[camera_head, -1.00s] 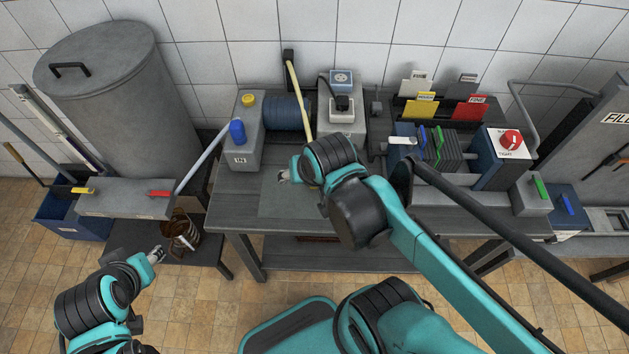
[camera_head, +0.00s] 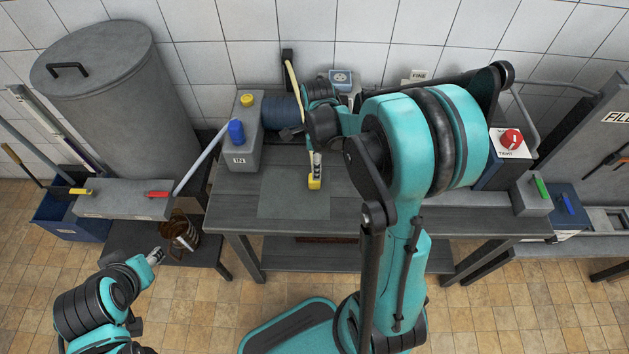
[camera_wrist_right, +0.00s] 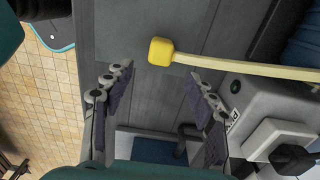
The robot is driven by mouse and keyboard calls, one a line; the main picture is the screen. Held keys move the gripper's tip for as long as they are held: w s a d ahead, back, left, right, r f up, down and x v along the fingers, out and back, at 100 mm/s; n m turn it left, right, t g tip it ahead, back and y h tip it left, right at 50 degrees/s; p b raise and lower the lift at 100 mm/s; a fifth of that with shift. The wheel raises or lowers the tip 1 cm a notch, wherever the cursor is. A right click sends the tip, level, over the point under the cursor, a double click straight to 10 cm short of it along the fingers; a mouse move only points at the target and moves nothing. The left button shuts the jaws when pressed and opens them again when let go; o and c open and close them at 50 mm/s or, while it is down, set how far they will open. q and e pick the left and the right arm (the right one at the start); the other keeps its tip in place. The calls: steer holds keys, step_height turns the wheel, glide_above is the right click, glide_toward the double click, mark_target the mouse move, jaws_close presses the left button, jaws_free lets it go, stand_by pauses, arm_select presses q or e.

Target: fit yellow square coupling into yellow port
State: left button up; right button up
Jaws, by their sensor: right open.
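The yellow square coupling (camera_head: 315,181) is at the front end of a cream hose (camera_head: 293,83), over the table. It also shows in the right wrist view (camera_wrist_right: 160,51), just beyond my right fingertips and roughly in line with the space between them. My right gripper (camera_wrist_right: 158,75) is open and empty, with the hose passing beyond its fingers. In the head view this gripper (camera_head: 304,148) is close to the hose, partly hidden by my wrist. A yellow round fitting (camera_head: 247,99) tops the grey IN box; I cannot tell whether it is the port. My left gripper (camera_head: 156,256) is low at left, apart from these.
The grey IN box (camera_head: 242,153) also carries a blue fitting (camera_head: 236,132). The table front (camera_head: 290,205) is clear. My right arm hides the table's right part.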

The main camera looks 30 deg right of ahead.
steer(key=shift+f+b, duration=0.5)
steer(key=shift+f, duration=0.8)
steer(key=f+b, duration=0.2)
steer(key=f, duration=0.3)
steer(key=shift+w+a+f+b, duration=0.2)
steer(key=shift+a+b, duration=0.1)
steer(key=shift+b, duration=0.1)
steer(key=shift+r, duration=0.1)
steer(key=c, duration=1.2)
